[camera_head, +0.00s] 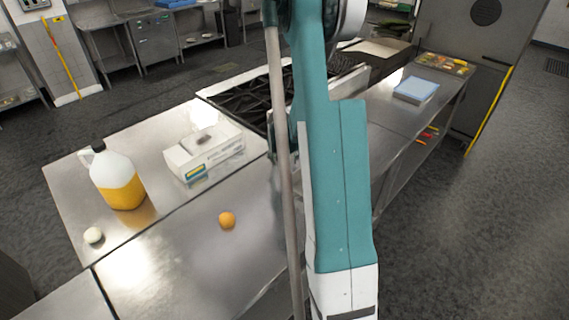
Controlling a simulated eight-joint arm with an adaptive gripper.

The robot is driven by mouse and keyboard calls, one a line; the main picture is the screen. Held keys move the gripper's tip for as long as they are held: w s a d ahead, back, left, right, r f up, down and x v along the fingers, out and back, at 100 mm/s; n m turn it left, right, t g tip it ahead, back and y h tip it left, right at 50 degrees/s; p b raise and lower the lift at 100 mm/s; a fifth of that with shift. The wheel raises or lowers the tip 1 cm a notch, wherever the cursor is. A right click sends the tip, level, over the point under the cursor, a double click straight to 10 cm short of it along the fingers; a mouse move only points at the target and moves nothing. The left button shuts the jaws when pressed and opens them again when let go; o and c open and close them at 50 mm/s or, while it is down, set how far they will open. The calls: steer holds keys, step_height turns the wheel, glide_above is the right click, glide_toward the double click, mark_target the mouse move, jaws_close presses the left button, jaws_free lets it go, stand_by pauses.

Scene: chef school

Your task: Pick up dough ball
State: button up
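A small off-white ball, which looks like the dough ball (93,235), sits on the steel counter near its left front edge. It stands apart from the jug behind it. My teal and white arm runs down the middle of the view, to the right of the ball. I cannot make out my gripper or its fingers in this view.
A jug of yellow liquid (118,180), an orange (227,220) and a white box (204,152) stand on the steel counter (160,263). A black stove grate (258,97) lies behind. A blue-white container (416,90) sits at the right. Bare counter surrounds the orange.

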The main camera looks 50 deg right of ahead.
mark_target(284, 158)
stand_by(0.4)
steer(key=c, duration=1)
steer(key=shift+r, duration=0.15)
steer(key=shift+r, duration=4.85)
